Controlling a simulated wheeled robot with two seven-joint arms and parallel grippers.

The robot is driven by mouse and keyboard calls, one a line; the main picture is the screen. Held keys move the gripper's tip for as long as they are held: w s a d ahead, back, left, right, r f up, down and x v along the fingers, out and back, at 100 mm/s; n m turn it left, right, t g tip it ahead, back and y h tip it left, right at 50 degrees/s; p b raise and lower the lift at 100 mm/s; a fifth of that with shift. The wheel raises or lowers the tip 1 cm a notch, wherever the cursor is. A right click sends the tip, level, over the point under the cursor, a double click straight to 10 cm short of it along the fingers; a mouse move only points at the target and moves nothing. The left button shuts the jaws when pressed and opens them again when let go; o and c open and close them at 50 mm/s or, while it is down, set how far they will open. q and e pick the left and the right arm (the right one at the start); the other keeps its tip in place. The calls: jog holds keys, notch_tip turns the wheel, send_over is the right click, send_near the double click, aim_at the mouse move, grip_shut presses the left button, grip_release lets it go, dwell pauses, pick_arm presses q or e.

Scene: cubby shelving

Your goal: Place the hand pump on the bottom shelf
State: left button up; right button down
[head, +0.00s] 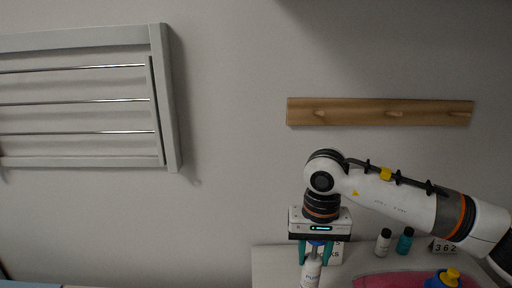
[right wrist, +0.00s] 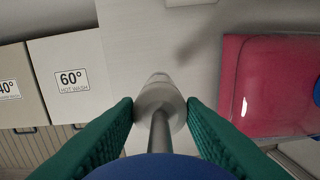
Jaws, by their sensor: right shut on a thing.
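The hand pump (head: 311,273) hangs upright below my right gripper (head: 316,254), its pale body running out of the bottom of the head view. The gripper's teal fingers are shut on its upper part. In the right wrist view the pump shows as a blue top (right wrist: 160,168), a grey rod and a pale body (right wrist: 158,96) between the two green finger pads. Its lower end is hidden. My left gripper is not in view. I cannot make out the bottom shelf in either view.
A peg rail (head: 380,112) and drying rack (head: 80,100) are on the wall.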

jog(key=s+d+f+n, duration=0.1)
jog(key=s+d+f, duration=0.45)
jog(key=s, duration=0.25)
jog(key=w+d+r+m+p, duration=0.2)
jog(key=d+r+m+p, duration=0.1)
jog(key=d+r+m, duration=0.3)
notch_tip(320, 180, down, 9)
jog(key=p, duration=0.2)
jog(key=shift+a, duration=0.45)
jog(key=c, duration=0.9)
grip_release()
jog(key=shift+r, duration=0.2)
